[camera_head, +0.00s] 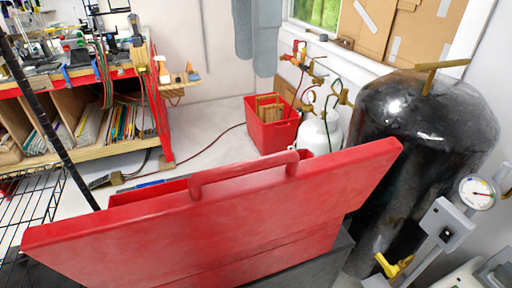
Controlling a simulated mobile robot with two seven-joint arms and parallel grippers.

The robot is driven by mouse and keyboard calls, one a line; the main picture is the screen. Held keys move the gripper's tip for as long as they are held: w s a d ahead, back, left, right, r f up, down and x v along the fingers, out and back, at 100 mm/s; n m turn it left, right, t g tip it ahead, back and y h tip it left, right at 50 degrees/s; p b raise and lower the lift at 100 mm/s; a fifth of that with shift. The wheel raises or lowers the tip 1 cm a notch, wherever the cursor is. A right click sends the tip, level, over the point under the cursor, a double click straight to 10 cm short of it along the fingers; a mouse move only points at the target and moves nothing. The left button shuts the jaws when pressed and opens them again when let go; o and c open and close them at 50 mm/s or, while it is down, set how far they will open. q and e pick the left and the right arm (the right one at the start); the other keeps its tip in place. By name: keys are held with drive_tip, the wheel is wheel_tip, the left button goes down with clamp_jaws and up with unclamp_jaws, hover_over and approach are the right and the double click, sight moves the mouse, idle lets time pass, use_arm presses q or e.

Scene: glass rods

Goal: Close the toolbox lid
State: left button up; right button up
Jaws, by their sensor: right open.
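The red toolbox lid (220,220) stands raised across the lower middle of the head view, its broad face toward me. Its red handle (240,178) is along the upper edge. A bit of the red toolbox body (135,196) shows behind the lid; most of its inside is hidden. My right gripper (471,192) is at the right edge, partly cut off. Its grey fingers are apart, and it is right of the lid, not touching it. My left gripper is not in view.
A large black tank (415,130) stands right of the lid. A red bin (270,135) and a white cylinder (318,132) are behind. A shelf with folders (110,125) is at the left, above a black wire rack (30,215). Floor shows between the shelf and bin.

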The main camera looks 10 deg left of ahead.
sight(255, 159)
wheel_tip(255, 159, down, 12)
drive_tip(key=shift+r+b, duration=0.25)
drive_tip(key=shift+b, duration=0.05)
clamp_jaws()
idle(0.4)
idle(1.0)
